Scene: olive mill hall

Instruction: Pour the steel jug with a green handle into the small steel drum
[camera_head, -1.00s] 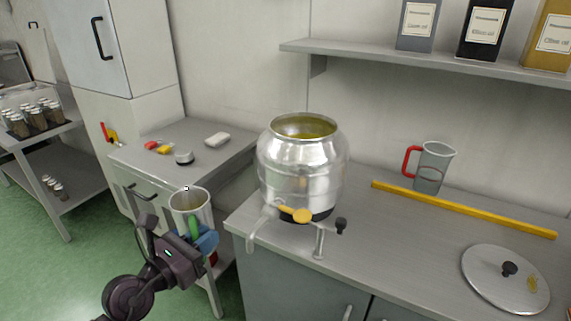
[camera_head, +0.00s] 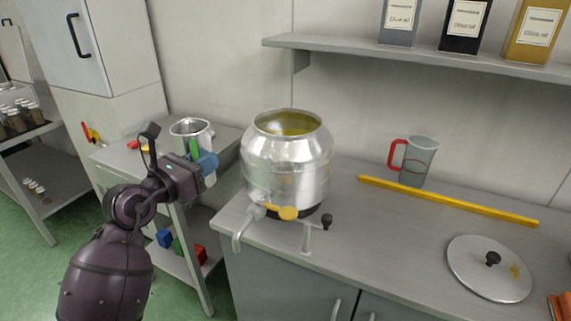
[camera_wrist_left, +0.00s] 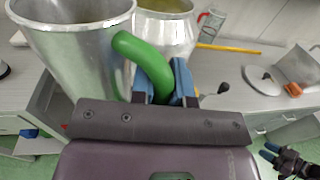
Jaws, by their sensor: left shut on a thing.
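The steel jug (camera_head: 183,141) is upright at the left of the drum in the head view, with its green handle towards me. My left gripper (camera_head: 205,161) is shut on the green handle. The wrist view shows the jug (camera_wrist_left: 80,60) large at the left, and its handle (camera_wrist_left: 145,58) between the blue fingers; what is inside is not visible. The small steel drum (camera_head: 287,168) stands open on the counter, with yellow-green content inside. The jug is beside the drum at about rim height, apart from it. My right gripper (camera_wrist_left: 270,152) shows small in the wrist view; its opening is unclear.
The drum's tap (camera_head: 285,212) juts out at the front. A clear jug with a red handle (camera_head: 418,160), a yellow bar (camera_head: 445,200) and a round lid (camera_head: 488,270) lie to its right on the counter. A shelf (camera_head: 420,62) with tins hangs above.

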